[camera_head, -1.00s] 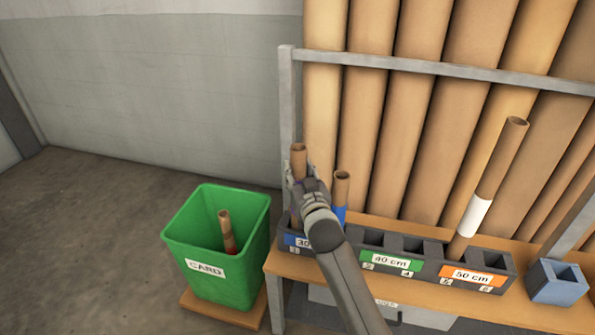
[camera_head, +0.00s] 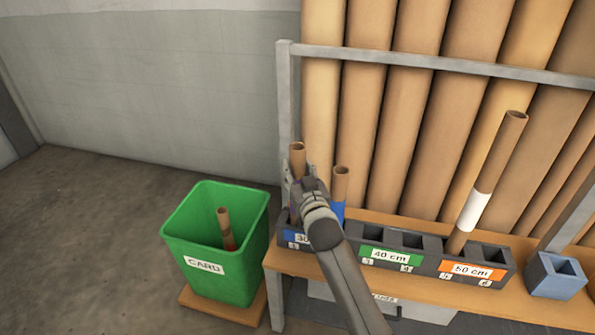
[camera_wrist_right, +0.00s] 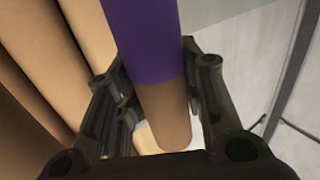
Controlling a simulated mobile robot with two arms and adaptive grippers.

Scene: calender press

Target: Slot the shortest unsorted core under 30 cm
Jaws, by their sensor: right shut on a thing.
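My right gripper (camera_head: 300,178) is shut on a brown cardboard core (camera_head: 297,156) near its open upper end. The core stands upright over the left slot of the 30 cm block (camera_head: 292,238); the gripper hides most of it, and I cannot tell how deep its lower end sits. In the right wrist view the core (camera_wrist_right: 163,112) shows a purple band between the fingers (camera_wrist_right: 160,105). Another core with a blue band (camera_head: 340,185) stands in the slot beside it. A taller core with a white band (camera_head: 494,170) leans in the 50 cm block (camera_head: 478,271). My left gripper is out of view.
The 40 cm block (camera_head: 390,256) has empty slots. A blue square holder (camera_head: 556,277) sits at the bench's right. A green CARD bin (camera_head: 190,235) at left holds a core with a red band (camera_head: 225,226). Large tubes (camera_head: 365,130) stand behind a metal rail (camera_head: 440,68).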

